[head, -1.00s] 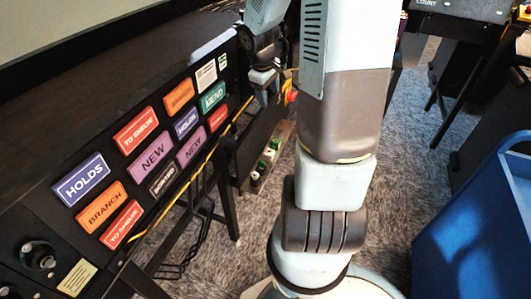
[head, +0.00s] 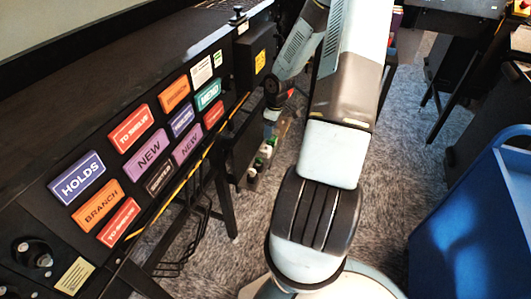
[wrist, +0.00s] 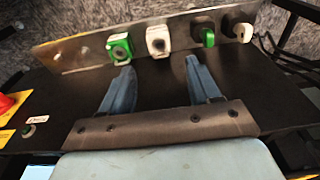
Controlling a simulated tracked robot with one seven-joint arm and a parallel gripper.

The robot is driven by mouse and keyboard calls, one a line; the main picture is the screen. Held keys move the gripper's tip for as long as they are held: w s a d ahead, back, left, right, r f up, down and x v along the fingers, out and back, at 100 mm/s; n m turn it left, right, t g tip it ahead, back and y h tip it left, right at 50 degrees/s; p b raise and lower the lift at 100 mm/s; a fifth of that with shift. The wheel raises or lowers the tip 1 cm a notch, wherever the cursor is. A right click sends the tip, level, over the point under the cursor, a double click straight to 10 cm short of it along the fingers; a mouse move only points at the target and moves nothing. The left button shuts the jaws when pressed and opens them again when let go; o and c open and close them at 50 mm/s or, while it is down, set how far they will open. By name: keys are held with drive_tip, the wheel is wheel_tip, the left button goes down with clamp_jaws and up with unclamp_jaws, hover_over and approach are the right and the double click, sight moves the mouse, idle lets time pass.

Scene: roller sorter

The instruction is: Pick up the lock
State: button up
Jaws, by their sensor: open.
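In the wrist view several small lock-like pieces hang in a row on a metal rail (wrist: 75,52): a green one (wrist: 119,48), a white one (wrist: 158,40), a second green one (wrist: 206,37) and another pale one (wrist: 240,32). I cannot tell which is the task's lock. My gripper (wrist: 159,64) is open and empty, its two blue-grey fingers pointing toward the rail, apart from the pieces as far as I can see. In the head view the row (head: 262,158) shows small, low beside the sorter, with my gripper (head: 271,116) above it and its fingers unclear.
The sorter panel (head: 60,215) with coloured labels runs along the left. A dark box (head: 252,60) with a yellow label stands at its far end. A red button (wrist: 8,102) lies left of my gripper. A blue cart (head: 470,230) stands at right; carpet lies between.

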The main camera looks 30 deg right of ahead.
hover_over(266, 148)
drive_tip(key=s, duration=0.2)
wheel_tip(266, 148, down, 7)
drive_tip(key=shift+f, duration=0.1)
drive_tip(key=shift+w+a+f, duration=0.1)
drive_tip(key=shift+w+f, duration=0.1)
drive_tip(key=shift+f, duration=0.5)
drive_tip(key=shift+w+a+f, duration=0.1)
drive_tip(key=shift+w+f, duration=0.1)
drive_tip(key=shift+f, duration=0.55)
drive_tip(key=shift+w+a+f, duration=0.1)
drive_tip(key=shift+w+f, duration=0.1)
drive_tip(key=shift+f, duration=1.05)
drive_tip(key=c, duration=0.8)
drive_tip(key=shift+r, duration=0.1)
